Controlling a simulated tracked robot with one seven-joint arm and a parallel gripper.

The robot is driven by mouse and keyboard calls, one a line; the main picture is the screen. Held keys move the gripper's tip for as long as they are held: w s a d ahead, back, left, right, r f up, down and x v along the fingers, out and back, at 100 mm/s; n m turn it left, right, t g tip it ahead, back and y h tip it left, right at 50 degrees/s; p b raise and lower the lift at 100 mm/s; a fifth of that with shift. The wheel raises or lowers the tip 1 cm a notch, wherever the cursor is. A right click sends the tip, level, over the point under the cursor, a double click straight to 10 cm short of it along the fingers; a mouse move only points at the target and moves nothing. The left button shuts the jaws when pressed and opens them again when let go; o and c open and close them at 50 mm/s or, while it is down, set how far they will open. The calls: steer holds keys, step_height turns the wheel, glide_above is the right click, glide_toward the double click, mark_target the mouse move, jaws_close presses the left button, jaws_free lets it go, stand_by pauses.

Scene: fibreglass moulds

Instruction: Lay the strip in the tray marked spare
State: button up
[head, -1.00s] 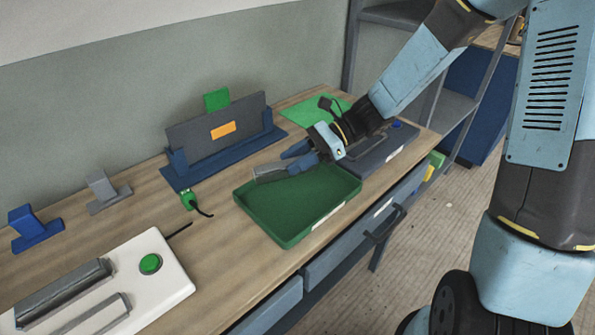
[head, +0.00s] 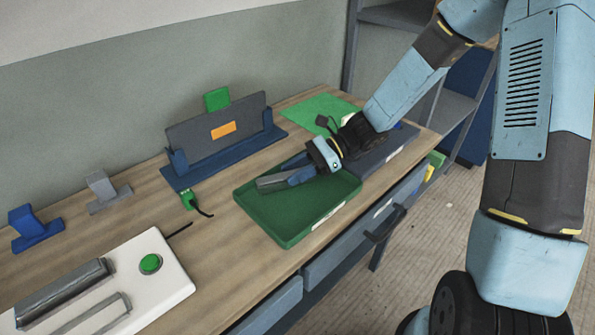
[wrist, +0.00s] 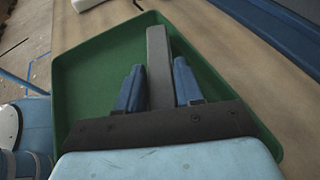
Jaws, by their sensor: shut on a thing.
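A grey strip (head: 271,183) is held between the blue fingers of my gripper (head: 292,178). The strip sticks out past the fingertips to the left in the head view. In the wrist view the strip (wrist: 158,75) runs lengthwise between the two fingers (wrist: 158,85). My gripper and the strip are over the green tray (head: 290,236), within its outline. I cannot tell whether the strip touches the tray floor. The tray has a pale label (head: 328,216) on its front edge, too small to read. No other object shows in the tray.
A dark grey tray (head: 385,152) adjoins the green one, partly behind my arm. A blue stand with a grey panel (head: 215,130) is behind. A green plug with a cable (head: 189,200) lies left of the tray. A white box with a green button (head: 150,263) is front left.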

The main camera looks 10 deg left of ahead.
steer(key=shift+f, duration=0.15)
steer(key=o, duration=1.1)
steer(key=shift+r, duration=0.2)
steer(key=shift+w+d+r, duration=0.1)
steer(key=shift+w+d, duration=0.05)
steer(key=shift+d, duration=0.1)
steer(key=v, duration=1.1)
steer(key=shift+d+r, duration=0.15)
steer(key=shift+r, duration=0.05)
